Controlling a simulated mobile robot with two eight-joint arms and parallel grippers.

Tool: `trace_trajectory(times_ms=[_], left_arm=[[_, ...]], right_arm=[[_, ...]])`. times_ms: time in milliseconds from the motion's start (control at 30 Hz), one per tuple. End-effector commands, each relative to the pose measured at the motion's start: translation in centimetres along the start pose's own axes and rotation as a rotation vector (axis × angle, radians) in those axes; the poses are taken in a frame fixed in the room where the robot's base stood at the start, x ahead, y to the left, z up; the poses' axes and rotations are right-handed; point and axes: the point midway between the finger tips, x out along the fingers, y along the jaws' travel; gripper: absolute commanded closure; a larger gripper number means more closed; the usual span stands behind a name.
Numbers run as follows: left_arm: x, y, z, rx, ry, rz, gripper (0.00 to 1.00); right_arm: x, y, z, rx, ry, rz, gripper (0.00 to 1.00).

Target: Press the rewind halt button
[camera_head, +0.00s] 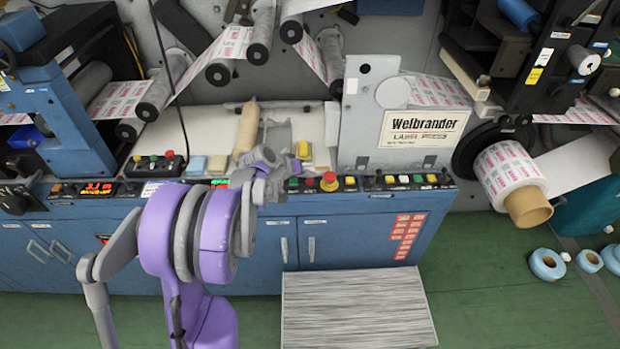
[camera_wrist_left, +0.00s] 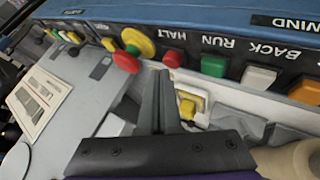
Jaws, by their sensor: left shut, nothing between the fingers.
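The red halt button (camera_wrist_left: 173,59) sits beside the upside-down HALT label on the panel in the left wrist view. In the head view it is a small red button (camera_head: 309,182) on the blue console's front edge. My left gripper (camera_wrist_left: 160,76) is shut and empty. Its fingertips appear close to the halt button, slightly to its left in the wrist view; I see no clear contact. In the head view my left gripper (camera_head: 277,180) is over the panel, left of the halt button, hiding some controls. My right gripper is not in view.
A red mushroom button with a yellow base (camera_wrist_left: 133,48) is on one side of the halt button, the green RUN button (camera_wrist_left: 214,65) on the other. The white BACK button (camera_wrist_left: 258,78) is further along. A yellow block (camera_head: 303,149) lies behind the panel.

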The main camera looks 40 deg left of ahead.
Motion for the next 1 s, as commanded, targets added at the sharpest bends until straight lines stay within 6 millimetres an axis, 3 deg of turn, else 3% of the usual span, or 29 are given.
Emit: trace_trajectory(times_ms=[533, 1000], left_arm=[[-0.8, 0.6, -0.6, 0.0, 0.001, 0.0, 1.0], [-3.9, 2.9, -3.0, -0.001, 0.002, 0.002, 1.0]], right_arm=[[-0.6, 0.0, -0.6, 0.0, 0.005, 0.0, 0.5], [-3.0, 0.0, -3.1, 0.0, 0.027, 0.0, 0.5]])
